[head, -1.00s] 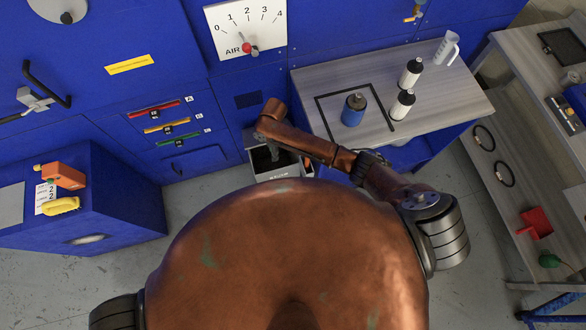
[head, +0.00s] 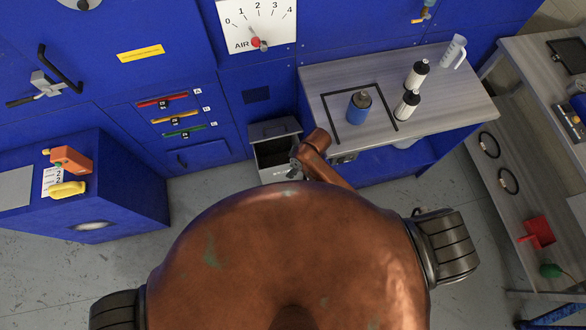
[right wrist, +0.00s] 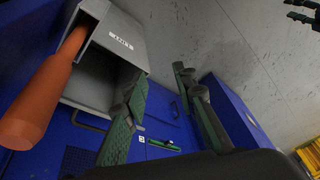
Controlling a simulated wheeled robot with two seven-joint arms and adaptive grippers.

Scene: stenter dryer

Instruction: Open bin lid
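The grey bin (head: 277,168) stands on the floor against the blue machine in the head view. Its lid (head: 275,128) is raised at the back, and the dark inside shows. In the right wrist view, the bin (right wrist: 125,48) with its white label is at upper left, its opening visible. My right gripper is beside the bin's right side in the head view, mostly hidden by my arm and body. In the right wrist view, my right gripper (right wrist: 158,78) has its fingers apart with nothing between them. My left gripper is not in view.
A grey-topped table (head: 440,105) with a blue canister (head: 358,107) and two white bottles is right of the bin. A blue cabinet (head: 120,190) stands at left. Grey floor lies between.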

